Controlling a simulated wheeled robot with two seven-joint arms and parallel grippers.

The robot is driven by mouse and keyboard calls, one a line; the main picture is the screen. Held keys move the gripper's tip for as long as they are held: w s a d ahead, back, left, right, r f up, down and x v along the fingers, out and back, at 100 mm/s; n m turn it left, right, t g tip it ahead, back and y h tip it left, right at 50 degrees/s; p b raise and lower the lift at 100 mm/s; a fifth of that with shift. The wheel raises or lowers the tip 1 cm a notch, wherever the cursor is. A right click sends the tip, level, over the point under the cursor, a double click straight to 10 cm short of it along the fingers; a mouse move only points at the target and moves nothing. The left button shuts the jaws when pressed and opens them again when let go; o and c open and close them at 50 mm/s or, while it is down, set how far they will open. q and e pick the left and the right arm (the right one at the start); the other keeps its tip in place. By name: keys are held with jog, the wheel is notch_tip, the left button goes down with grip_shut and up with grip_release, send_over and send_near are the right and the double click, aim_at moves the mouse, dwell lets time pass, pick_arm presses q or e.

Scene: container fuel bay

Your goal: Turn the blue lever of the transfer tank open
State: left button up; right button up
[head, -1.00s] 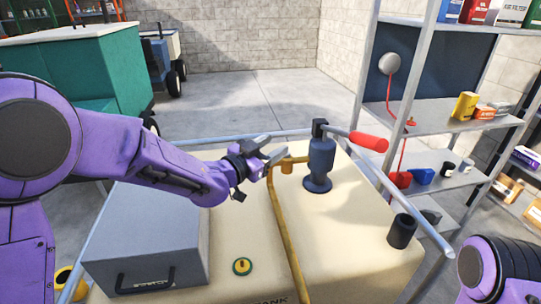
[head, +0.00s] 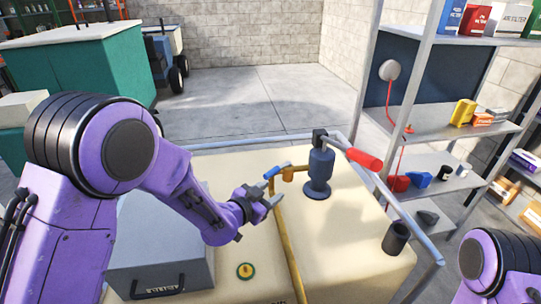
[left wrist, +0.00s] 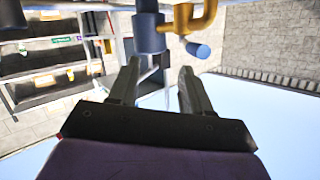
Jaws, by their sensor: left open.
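The blue lever (head: 272,172) sticks out to the left from the brass valve (head: 289,173) beside the blue-grey pump (head: 319,170) on the cream transfer tank (head: 345,220). My left gripper (head: 268,197) is open and empty, just in front of and below the lever, apart from it in the head view. In the left wrist view the open fingers (left wrist: 157,80) point toward the blue lever (left wrist: 198,49) and the brass valve (left wrist: 190,18), with the lever beyond the right finger. My right gripper is out of view; only part of my right arm shows.
A yellow-brown pipe (head: 287,245) runs down from the valve across the tank. A grey box (head: 160,250) stands at the tank's left. A metal rail (head: 405,225) and a shelf rack (head: 440,130) stand at the right.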

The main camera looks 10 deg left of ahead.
aim_at(266, 177)
pick_arm(q)
jog(key=w+a+m+y, duration=0.1)
jog(key=w+a+m+t+y, duration=0.1)
jog(key=m, duration=0.1)
jog(key=w+a+m+y+p, duration=0.1)
jog(key=shift+w+a+f+m+t, duration=0.2)
jog(key=shift+w+f+m+t, duration=0.1)
jog(key=shift+f+m, duration=0.1)
jog(key=shift+a+r+m, duration=0.1)
jog(key=shift+m, duration=0.3)
jog(key=shift+w, duration=0.25)
jog(key=p+x, duration=0.2)
jog(key=x, duration=0.5)
jog(key=shift+w, duration=0.1)
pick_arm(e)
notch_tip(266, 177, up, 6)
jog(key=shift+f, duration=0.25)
pick_arm(q)
grip_shut()
